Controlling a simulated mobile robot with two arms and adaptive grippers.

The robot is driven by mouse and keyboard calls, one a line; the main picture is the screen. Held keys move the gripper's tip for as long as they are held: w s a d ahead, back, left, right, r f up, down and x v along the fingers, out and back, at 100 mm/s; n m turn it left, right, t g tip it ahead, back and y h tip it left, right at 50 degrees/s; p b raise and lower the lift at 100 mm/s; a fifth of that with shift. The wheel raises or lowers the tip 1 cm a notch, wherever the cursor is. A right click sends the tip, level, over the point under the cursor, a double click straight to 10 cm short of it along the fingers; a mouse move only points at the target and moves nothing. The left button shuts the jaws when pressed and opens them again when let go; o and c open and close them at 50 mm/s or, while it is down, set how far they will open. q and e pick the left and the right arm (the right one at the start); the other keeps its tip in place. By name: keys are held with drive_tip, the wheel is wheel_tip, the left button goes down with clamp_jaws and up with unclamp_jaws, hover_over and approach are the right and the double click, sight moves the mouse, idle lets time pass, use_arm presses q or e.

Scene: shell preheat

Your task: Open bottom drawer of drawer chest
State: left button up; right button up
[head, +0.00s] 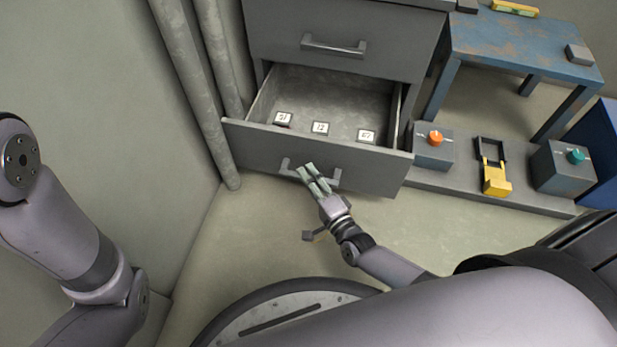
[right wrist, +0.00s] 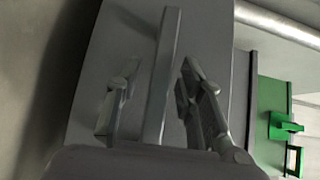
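The grey drawer chest (head: 345,40) stands against the back wall. Its bottom drawer (head: 240,138) is pulled out, showing its inside. The drawer's front has a bar handle (head: 288,170), partly covered by my right gripper. My right gripper (head: 310,174) reaches this handle. In the right wrist view the handle bar (right wrist: 166,60) runs between the two fingers of my right gripper (right wrist: 158,90), with a gap on each side. The fingers are open. My left arm shows at the left of the head view, but its gripper is out of view.
Three small numbered blocks (head: 320,128) lie in the drawer. Vertical pipes (head: 190,80) stand left of the chest. At right are a blue table (head: 525,50), a box with an orange knob (head: 432,152), a yellow part (head: 494,178) and a box with a teal knob (head: 563,172).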

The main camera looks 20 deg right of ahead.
drive_tip(key=s+d, duration=0.1)
drive_tip(key=s, duration=0.6)
drive_tip(key=shift+d, duration=0.2)
